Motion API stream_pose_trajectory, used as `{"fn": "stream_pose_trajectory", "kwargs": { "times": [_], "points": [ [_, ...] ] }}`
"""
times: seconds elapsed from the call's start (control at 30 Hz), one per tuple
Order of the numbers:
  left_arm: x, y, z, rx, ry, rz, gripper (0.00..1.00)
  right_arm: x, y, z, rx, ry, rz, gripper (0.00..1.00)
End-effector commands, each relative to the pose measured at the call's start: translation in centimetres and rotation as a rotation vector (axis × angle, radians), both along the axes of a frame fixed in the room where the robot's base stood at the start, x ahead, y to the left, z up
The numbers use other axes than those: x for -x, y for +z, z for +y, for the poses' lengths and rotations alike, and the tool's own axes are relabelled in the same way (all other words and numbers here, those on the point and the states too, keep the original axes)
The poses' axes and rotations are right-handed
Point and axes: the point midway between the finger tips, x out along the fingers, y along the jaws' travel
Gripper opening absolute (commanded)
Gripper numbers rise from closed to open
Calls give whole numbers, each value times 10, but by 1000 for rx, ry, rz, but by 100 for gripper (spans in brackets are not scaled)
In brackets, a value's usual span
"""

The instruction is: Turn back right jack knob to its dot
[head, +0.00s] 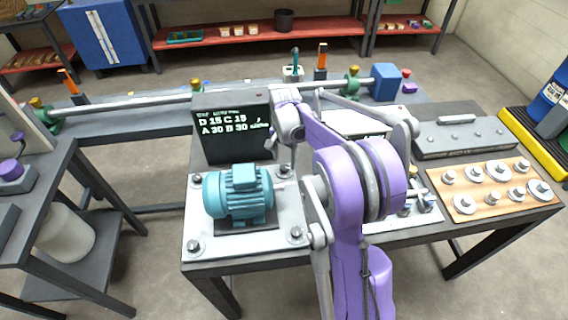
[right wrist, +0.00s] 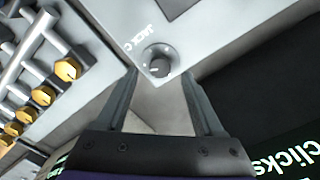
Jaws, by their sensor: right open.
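The back right jack knob (right wrist: 158,63) is a small dark round knob on a pale ring, at the corner of the light grey base plate (right wrist: 205,42). The lettering "JACK C" is beside it. My right gripper (right wrist: 159,76) is open, with one finger on each side of the knob in the right wrist view; I cannot tell whether they touch it. The knob's dot cannot be made out. In the head view the teal motor (head: 238,195) sits on the plate (head: 205,240), and my right arm comes down at its back right corner. My left gripper is out of view.
A black display (head: 232,128) behind the motor reads D 15, C 15, A 30, B 30. A wooden board (head: 480,190) with several metal discs and a grey case (head: 465,138) are at the right. Yellow-ended bolts (right wrist: 66,69) show in the wrist view.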

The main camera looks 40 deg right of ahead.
Motion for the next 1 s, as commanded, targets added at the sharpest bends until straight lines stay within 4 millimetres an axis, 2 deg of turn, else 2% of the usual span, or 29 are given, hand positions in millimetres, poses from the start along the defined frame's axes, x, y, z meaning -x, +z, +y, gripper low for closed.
{"fn": "stream_pose_trajectory", "kwargs": {
  "times": [0.1,0.2,0.57,0.93,1.0],
  "points": [
    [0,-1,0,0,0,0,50,0,-17,0,0,0,0,69],
    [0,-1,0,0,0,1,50,0,-25,0,0,0,0,69],
    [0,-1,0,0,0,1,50,0,-30,0,0,0,0,69],
    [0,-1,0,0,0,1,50,0,-29,0,0,0,0,3],
    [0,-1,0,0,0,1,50,0,-29,0,0,0,0,0]
  ]
}}
